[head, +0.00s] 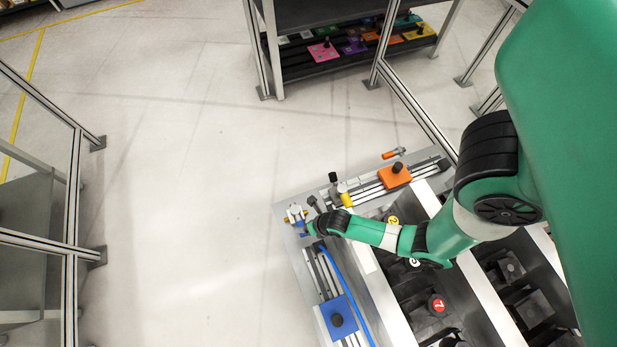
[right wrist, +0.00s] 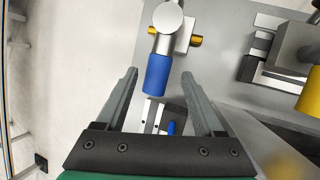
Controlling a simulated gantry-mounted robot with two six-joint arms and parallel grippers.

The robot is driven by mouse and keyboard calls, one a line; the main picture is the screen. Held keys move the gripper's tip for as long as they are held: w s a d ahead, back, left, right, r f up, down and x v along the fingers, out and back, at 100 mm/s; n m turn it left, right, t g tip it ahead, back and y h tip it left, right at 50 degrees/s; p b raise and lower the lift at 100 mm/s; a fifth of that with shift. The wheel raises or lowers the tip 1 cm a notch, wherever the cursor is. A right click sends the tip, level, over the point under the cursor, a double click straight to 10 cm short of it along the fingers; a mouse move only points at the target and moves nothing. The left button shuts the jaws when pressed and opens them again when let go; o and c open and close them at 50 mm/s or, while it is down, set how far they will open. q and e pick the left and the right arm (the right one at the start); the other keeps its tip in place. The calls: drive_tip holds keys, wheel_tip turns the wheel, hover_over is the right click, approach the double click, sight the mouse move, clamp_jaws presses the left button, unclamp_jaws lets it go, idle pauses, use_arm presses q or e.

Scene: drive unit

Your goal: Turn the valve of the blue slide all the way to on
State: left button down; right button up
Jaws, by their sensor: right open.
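The blue slide (head: 338,317) is a blue block with a black knob on a rail at the front left of the drive unit. Its valve (head: 296,213) stands at the unit's left corner. In the right wrist view the valve's blue handle (right wrist: 157,75) hangs from a round silver top, over a body with brass ends. My right gripper (head: 305,229) is beside this valve. Its open fingers (right wrist: 160,74) are on either side of the blue handle's line, with visible gaps and no grip. Contact depth cannot be told. My left gripper is out of view.
A yellow-handled valve (head: 345,198) and an orange-handled valve (head: 394,153) stand along the back edge, near the orange slide (head: 395,176). A blue hose (head: 347,288) runs beside the blue slide. A shelf (head: 325,66) with coloured blocks stands behind. Open floor lies left.

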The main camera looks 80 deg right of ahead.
drive_tip(key=s+a+r+p, duration=0.8)
drive_tip(key=a+r+p, duration=0.2)
drive_tip(key=a+p, duration=0.1)
drive_tip(key=shift+s+r, duration=0.3)
drive_tip(key=shift+s, duration=0.1)
drive_tip(key=shift+d, duration=0.15)
